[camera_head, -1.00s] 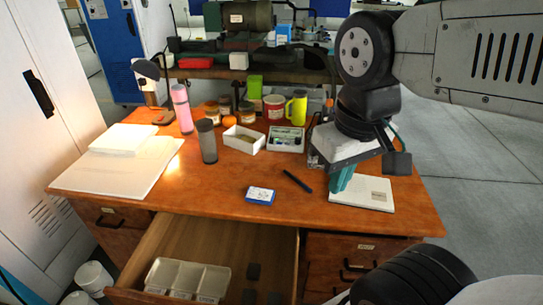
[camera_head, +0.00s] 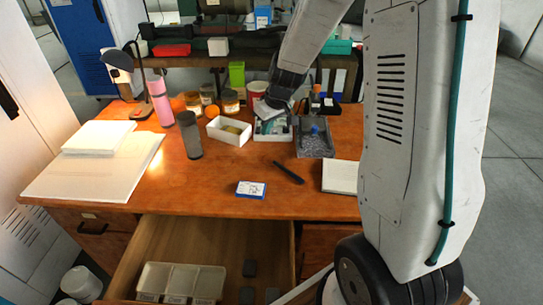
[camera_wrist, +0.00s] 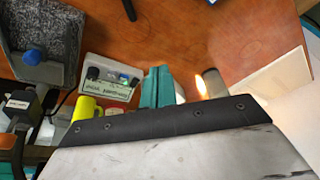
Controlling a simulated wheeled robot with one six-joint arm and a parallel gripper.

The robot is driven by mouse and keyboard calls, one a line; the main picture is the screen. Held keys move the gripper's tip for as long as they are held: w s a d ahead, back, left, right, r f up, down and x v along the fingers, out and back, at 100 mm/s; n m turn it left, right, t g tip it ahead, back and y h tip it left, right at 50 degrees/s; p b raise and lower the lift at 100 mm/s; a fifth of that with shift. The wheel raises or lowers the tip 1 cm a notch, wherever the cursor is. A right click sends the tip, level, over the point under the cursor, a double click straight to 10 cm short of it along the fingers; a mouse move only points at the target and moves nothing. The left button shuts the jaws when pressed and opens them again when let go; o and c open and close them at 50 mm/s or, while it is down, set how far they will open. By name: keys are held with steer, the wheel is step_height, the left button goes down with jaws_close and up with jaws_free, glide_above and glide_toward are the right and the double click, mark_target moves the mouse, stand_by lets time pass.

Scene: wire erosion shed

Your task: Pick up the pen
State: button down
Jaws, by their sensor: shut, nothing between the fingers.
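The pen (camera_head: 288,172) is a thin black stick lying on the brown wooden desk, right of the middle and near the front edge. A dark stick, seemingly the same pen, shows cut off at the top edge of the wrist view (camera_wrist: 130,9). My gripper (camera_head: 272,127) is at the back of the desk, over or just in front of the small white box of parts and well behind the pen. Its teal fingers (camera_wrist: 157,88) are together and empty in the wrist view.
A blue-and-white card box (camera_head: 251,189) lies left of the pen; a white pad (camera_head: 340,176) lies right. The drawer (camera_head: 200,250) below is open.

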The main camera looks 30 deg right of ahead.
glide_above(269, 161)
step_height(269, 161, down, 5)
steer(key=x, duration=0.9)
steer(key=shift+s+d+f, duration=0.15)
steer(key=shift+f, duration=0.35)
steer(key=s, duration=0.2)
steer(key=shift+s+d+r, duration=0.3)
steer(key=shift+s+d, duration=0.05)
steer(key=shift+s, duration=0.05)
steer(key=shift+s+d, duration=0.1)
steer(key=shift+s, duration=0.45)
